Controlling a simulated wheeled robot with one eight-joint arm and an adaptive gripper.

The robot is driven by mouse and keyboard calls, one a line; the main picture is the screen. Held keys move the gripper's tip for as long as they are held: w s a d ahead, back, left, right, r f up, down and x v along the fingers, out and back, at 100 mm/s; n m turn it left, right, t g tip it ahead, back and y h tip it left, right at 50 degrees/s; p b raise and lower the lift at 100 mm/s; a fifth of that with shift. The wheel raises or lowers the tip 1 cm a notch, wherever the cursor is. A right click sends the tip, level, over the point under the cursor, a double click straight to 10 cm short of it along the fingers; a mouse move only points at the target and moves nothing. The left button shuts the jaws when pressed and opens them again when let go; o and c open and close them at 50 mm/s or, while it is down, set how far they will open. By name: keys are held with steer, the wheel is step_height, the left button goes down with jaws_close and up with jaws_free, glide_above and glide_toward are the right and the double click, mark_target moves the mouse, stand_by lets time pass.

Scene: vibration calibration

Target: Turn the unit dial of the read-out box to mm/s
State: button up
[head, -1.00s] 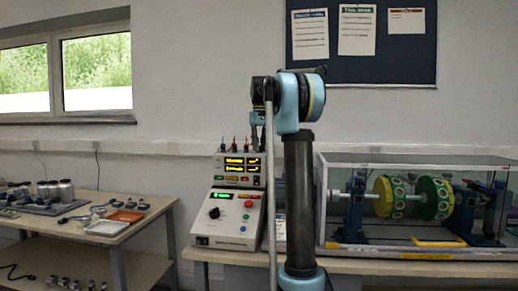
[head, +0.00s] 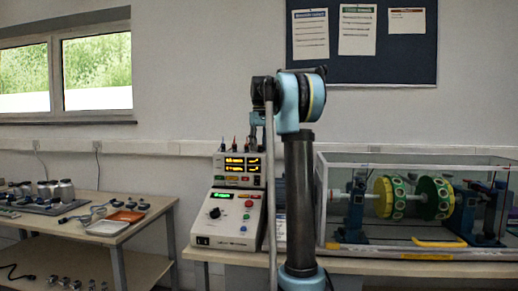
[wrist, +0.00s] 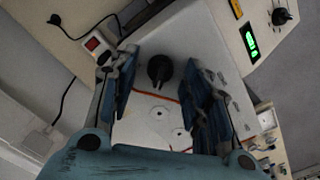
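The upper box (head: 238,171) has orange displays and stands on the table behind a sloped lower panel. In the wrist view a black knob (wrist: 159,68) stands on a white panel (wrist: 195,45), between the fingers of my gripper (wrist: 160,84). My gripper is open, with a gap on each side of the knob. Any unit marks around the knob are too small to read. In the head view my gripper (head: 253,140) hangs above the upper box, mostly hidden behind my arm.
The sloped panel (head: 228,224) carries a dark knob, a green display (head: 222,195) and coloured buttons. A red switch (wrist: 95,43) and cables lie near the fingers. A clear case (head: 415,241) with a rotor stands right. A side table (head: 80,240) is left.

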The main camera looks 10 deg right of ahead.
step_height(320, 180, up, 12)
stand_by(0.8)
steer(key=shift+f, duration=0.1)
